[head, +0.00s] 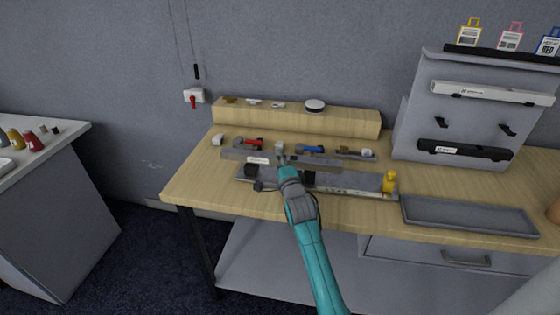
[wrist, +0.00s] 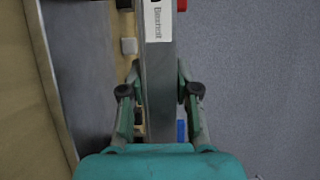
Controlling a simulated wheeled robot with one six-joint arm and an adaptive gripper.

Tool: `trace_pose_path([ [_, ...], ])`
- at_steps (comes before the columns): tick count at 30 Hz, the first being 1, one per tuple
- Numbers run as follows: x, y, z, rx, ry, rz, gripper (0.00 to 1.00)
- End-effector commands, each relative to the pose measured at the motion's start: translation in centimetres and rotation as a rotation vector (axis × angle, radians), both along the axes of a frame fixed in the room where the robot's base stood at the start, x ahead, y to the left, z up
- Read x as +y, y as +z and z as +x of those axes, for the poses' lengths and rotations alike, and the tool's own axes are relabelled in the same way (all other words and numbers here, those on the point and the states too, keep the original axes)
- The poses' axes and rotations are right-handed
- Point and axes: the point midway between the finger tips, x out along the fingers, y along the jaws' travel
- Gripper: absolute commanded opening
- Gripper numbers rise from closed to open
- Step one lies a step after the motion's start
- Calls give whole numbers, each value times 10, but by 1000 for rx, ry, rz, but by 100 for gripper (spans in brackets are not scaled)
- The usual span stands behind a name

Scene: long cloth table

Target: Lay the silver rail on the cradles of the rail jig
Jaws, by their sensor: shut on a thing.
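The silver rail (head: 236,155) is a long grey bar with a white label, held across the bench in the head view. My gripper (head: 281,154) is shut on it near its middle. In the wrist view the rail (wrist: 159,70) runs upright between the two fingers of my gripper (wrist: 160,95), label toward the top. The rail jig (head: 362,192) is a long grey base on the bench, just in front of the rail, with dark cradle blocks (head: 252,170) and a yellow part at its right end. The rail appears above and behind the jig, apart from the cradles. My arm hides part of the jig.
Tools with red (head: 252,142) and blue (head: 311,149) parts lie behind the rail, before a wooden ledge (head: 345,122). An empty grey tray (head: 468,215) lies to the right. A grey rack (head: 415,110) holds a white bar (head: 488,92) and a black bar (head: 462,151).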

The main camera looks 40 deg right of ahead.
Motion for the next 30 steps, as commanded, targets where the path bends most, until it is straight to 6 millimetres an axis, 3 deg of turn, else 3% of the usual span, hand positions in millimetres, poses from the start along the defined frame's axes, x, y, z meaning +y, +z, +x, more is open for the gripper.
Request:
trace_pose_path([
  [30, 0, -11, 0, -1, 0, 0, 0],
])
